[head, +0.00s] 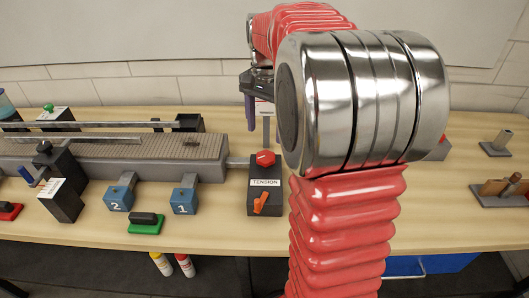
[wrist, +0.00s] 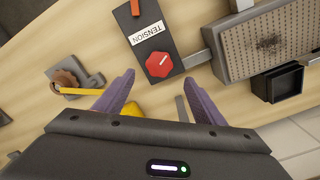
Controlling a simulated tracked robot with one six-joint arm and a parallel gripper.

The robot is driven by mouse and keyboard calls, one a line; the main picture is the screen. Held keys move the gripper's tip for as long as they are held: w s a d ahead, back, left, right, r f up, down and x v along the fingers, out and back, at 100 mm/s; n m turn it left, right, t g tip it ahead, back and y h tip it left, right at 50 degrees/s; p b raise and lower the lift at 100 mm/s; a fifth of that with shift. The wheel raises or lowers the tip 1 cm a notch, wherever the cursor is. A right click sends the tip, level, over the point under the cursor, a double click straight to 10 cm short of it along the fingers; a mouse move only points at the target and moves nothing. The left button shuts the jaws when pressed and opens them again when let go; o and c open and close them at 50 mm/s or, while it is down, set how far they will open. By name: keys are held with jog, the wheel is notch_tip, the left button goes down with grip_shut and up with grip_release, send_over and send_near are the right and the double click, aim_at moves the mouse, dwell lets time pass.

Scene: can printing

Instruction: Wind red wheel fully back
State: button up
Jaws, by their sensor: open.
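The red wheel (head: 265,158) is a faceted knob on the dark box labelled TENSION (head: 265,194). In the wrist view the red wheel (wrist: 158,64) lies just beyond the fingertips, roughly centred between them. My gripper (wrist: 158,78) is open and empty, its two purple fingers spread apart. In the head view my gripper (head: 251,113) shows partly, behind and above the box; my arm hides the rest. I see no contact between the fingers and the wheel. An orange lever (head: 261,203) sits on the front of the TENSION box.
A long conveyor-like bed (head: 150,147) joins the box on its left. Blue blocks marked 2 (head: 119,196) and 1 (head: 184,198) and a green-based block (head: 146,222) stand in front. In the wrist view, a brown knob with a yellow handle (wrist: 82,91) lies left. Open table lies around the box.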

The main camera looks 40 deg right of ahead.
aim_at(265, 155)
notch_tip(265, 155, down, 9)
jog(key=shift+f, duration=0.15)
dwell(0.4)
jog(key=shift+a, duration=0.1)
jog(key=c, duration=1.1)
